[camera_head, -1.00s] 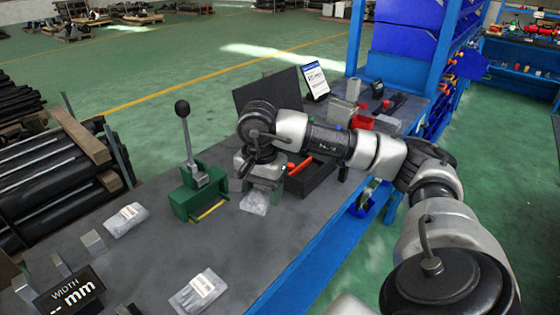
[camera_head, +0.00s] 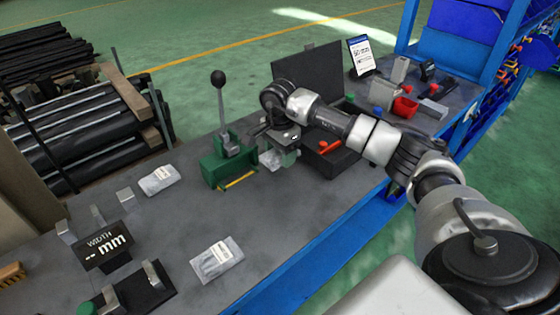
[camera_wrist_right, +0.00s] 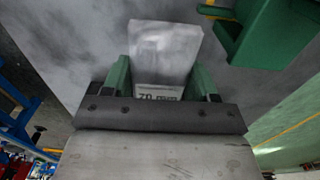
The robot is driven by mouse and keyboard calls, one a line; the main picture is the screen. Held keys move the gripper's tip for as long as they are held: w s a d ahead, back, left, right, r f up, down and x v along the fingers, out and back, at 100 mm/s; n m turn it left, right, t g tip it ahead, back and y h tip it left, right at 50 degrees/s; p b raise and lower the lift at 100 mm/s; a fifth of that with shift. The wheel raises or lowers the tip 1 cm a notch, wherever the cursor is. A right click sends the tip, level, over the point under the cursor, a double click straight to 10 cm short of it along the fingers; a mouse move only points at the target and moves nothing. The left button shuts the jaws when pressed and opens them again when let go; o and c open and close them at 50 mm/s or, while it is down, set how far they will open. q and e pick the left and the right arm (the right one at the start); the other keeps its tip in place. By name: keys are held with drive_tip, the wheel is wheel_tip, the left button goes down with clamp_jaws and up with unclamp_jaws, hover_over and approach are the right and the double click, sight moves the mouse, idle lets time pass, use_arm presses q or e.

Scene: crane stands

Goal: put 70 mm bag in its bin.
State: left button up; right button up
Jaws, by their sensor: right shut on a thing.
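My right gripper (camera_head: 276,150) is shut on a clear plastic bag (camera_head: 268,160), held just right of the green lever press. In the right wrist view the bag (camera_wrist_right: 165,45) sits between the green fingers of the gripper (camera_wrist_right: 162,85), and its label reads "70 mm". The gap between the bag and the bench cannot be told. Two other labelled bags lie flat on the bench, one at the back left (camera_head: 160,180) and one at the front (camera_head: 217,260). Which bin belongs to the 70 mm bag cannot be read. My left gripper is not in view.
The green press (camera_head: 226,163) with its black-knobbed lever stands close left of the gripper. A dark open case (camera_head: 308,72) lies behind and under my right arm. A red bin (camera_head: 405,108) and grey bins (camera_head: 399,70) stand farther right. A width display (camera_head: 105,245) stands front left.

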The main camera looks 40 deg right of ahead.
sight(280, 172)
drive_tip(key=shift+f+p, duration=0.45)
drive_tip(key=shift+f, duration=1.6)
drive_tip(key=o, duration=0.6)
drive_tip(key=shift+f, duration=0.2)
drive_tip(key=o, duration=0.4)
drive_tip(key=shift+o, duration=0.2)
drive_tip(key=shift+r, duration=0.1)
